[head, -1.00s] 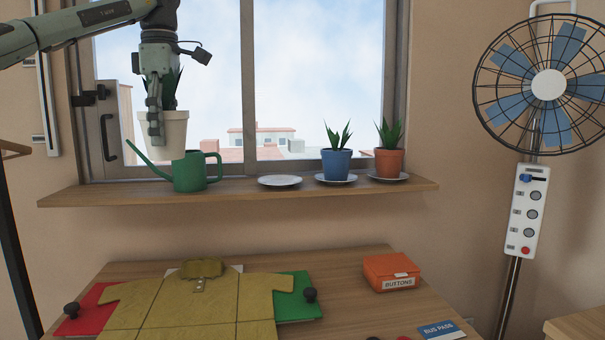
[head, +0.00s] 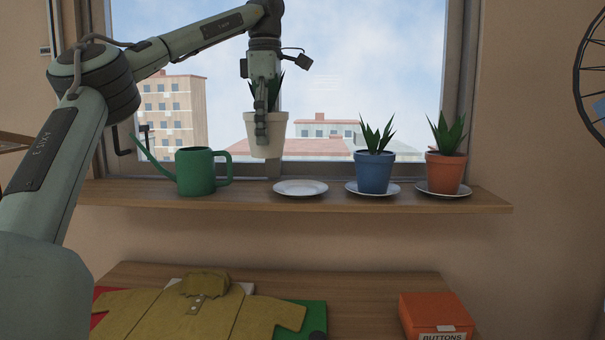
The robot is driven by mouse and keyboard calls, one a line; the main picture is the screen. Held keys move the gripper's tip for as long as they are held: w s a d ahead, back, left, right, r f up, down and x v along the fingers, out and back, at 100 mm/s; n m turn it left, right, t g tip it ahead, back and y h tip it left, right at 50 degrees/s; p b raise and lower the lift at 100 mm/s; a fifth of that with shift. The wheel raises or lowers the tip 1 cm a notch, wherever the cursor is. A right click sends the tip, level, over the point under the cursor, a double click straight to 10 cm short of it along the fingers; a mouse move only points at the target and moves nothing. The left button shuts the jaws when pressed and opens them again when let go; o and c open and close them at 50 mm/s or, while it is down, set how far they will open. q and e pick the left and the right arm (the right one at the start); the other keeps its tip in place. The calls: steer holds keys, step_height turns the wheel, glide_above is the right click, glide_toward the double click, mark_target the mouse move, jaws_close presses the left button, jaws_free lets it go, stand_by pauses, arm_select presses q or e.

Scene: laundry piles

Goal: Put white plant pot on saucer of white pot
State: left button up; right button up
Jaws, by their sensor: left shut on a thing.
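The white plant pot (head: 274,140) with a dark green spiky plant hangs in the air in front of the window, upright or nearly so. My left gripper (head: 261,132) is shut on it from above, with fingers at the pot's left part. The empty white saucer (head: 300,188) lies on the wooden windowsill, below and slightly right of the pot. Pot and saucer are apart. My right gripper is not in view.
A green watering can (head: 195,172) stands on the sill (head: 400,200) left of the saucer. A blue pot (head: 373,173) and an orange pot (head: 445,173) stand on saucers to the right. Below, a table (head: 370,285) holds a folded yellow shirt (head: 190,310) and an orange box (head: 435,315).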

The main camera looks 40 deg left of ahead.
arm_select(q)
steer(key=w+f, duration=0.1)
steer(key=w, duration=0.1)
steer(key=w+d+f, duration=0.1)
steer(key=w+f, duration=0.1)
steer(key=w, duration=0.1)
steer(key=w+d+f, duration=0.1)
steer(key=w, duration=0.1)
steer(key=shift+w+d+f, duration=0.2)
steer(key=shift+f, duration=2.1)
steer(key=o, duration=1.6)
steer(key=shift+c, duration=0.2)
steer(key=shift+r, duration=0.1)
step_height(320, 180, up, 8)
steer(key=shift+f, duration=0.25)
